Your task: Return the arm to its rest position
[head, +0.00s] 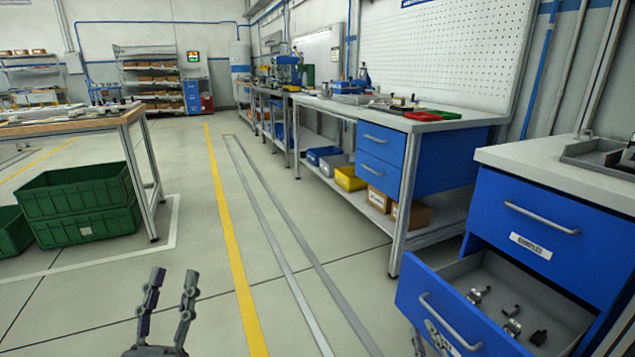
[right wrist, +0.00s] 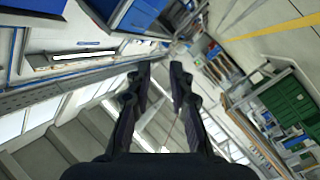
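My left gripper (head: 174,277) stands at the bottom of the head view, fingers pointing up, with a clear gap between them. It is open and empty above the grey floor. My right gripper (right wrist: 160,75) shows in the right wrist view, with its two dark fingers apart and nothing between them. In the head view only a small dark part, perhaps of the right gripper, shows at the bottom edge beside the open drawer front. The rest of the right arm is out of view or hidden there.
An open blue drawer (head: 445,322) with small metal parts juts from the blue cabinet (head: 535,222) at the right. A workbench (head: 398,125) with blue drawers stands behind it. Green crates (head: 80,190) stand by a table (head: 75,125) at the left. The floor between is clear.

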